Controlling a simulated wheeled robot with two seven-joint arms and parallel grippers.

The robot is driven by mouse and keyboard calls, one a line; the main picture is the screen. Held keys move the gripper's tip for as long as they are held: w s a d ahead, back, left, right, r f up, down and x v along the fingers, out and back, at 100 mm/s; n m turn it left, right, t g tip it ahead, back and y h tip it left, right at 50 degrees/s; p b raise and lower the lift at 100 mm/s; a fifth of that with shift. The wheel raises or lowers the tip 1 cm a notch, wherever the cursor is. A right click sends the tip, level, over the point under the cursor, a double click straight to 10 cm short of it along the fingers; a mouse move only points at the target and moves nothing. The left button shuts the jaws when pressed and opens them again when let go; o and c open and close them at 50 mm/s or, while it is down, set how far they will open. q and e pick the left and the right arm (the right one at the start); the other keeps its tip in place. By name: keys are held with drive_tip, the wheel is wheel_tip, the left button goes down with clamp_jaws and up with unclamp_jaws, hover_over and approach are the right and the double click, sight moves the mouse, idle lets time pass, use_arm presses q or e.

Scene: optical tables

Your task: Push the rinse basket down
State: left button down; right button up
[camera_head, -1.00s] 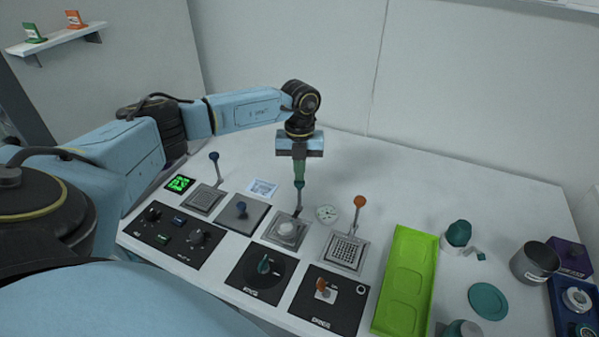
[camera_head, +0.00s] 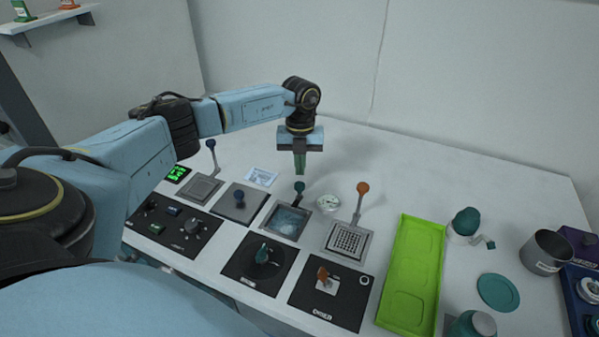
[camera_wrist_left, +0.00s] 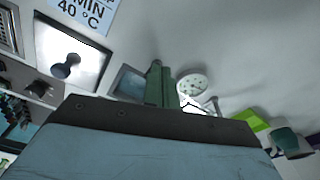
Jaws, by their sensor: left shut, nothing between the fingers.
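Two lever-handled baskets are near my left gripper (camera_head: 300,172). The orange-knobbed one (camera_head: 349,240) is a perforated metal basket that sits raised in its square frame, its lever (camera_head: 363,188) standing up. The teal-knobbed lever (camera_head: 299,187) belongs to the square basin (camera_head: 287,222) on its left, where liquid shows and no basket top stands above the rim. The panel labels are too small to read surely. My left gripper is shut and empty, fingers down, just above the teal knob. The green fingers show in the left wrist view (camera_wrist_left: 158,82). My right gripper is not in view.
A blue-knobbed lid (camera_head: 238,203) and a blue-knobbed lever (camera_head: 211,143) stand to the left. A round dial (camera_head: 328,203) lies behind the basins. Control panels (camera_head: 262,262) line the front edge. A green tray (camera_head: 411,275) and a metal cup (camera_head: 546,251) are to the right.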

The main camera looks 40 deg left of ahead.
use_arm(q)
drive_tip(key=shift+w+a, duration=0.1)
drive_tip(key=shift+w, duration=0.15)
drive_tip(key=shift+r, duration=0.1)
wheel_tip(320, 180, up, 13)
drive_tip(key=shift+w+a+r, duration=0.2)
drive_tip(key=shift+w+a, duration=0.25)
drive_tip(key=shift+f, duration=0.1)
idle(0.4)
